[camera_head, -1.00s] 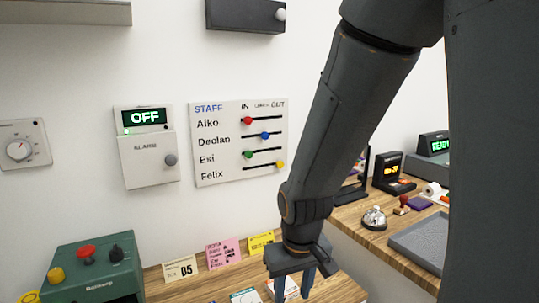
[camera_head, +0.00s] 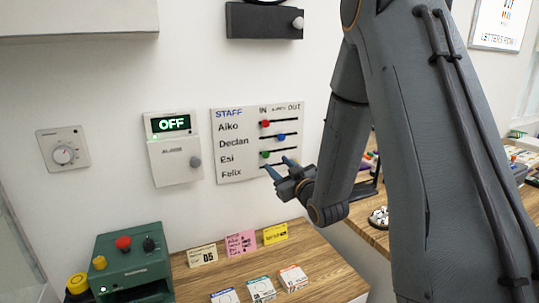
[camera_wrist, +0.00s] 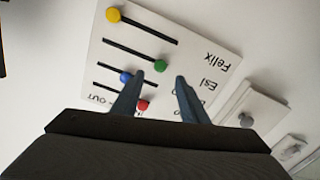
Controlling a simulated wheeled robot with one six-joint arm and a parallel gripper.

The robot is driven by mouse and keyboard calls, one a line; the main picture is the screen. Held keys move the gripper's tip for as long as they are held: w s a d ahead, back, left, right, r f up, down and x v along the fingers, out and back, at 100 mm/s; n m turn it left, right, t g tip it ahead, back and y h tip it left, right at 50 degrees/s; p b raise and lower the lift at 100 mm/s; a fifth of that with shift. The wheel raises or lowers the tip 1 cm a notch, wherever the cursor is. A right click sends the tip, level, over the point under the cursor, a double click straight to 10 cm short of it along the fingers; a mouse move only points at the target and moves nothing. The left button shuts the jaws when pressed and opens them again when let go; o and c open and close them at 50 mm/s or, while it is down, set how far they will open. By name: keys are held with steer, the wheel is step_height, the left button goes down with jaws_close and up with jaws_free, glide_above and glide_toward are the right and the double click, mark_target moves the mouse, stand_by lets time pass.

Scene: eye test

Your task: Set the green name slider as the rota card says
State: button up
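The white STAFF board (camera_head: 240,178) hangs on the wall with name rows and sliding knobs. The green knob (camera_head: 264,154) is in the Esi row, at the left, IN end of its slot. My gripper (camera_head: 280,166) is open and empty, just in front of the board's lower right. In the wrist view the board appears turned over, and the green knob (camera_wrist: 160,65) shows between and just beyond the fingertips (camera_wrist: 159,79). I cannot tell whether they touch it. The pink rota card (camera_head: 240,243) stands on the desk; its lines are too small to read.
The red knob (camera_head: 265,123) is at IN, the blue knob (camera_head: 281,137) mid-slot. The yellow knob (camera_wrist: 113,15) is at the OUT end. The alarm box (camera_head: 175,163) reads OFF. Other cards and a green machine (camera_head: 133,270) stand on the wooden desk (camera_head: 325,275).

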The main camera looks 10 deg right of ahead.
mark_target(267, 155)
steer(key=w+p, duration=0.1)
steer(key=w, duration=0.1)
steer(key=w+a, duration=0.1)
steer(key=w, duration=0.2)
steer(key=w+p, duration=0.1)
steer(key=w, duration=0.1)
steer(key=shift+w+a+p, duration=0.25)
steer(key=shift+p, duration=0.1)
steer(key=shift+c, duration=0.2)
jaws_close()
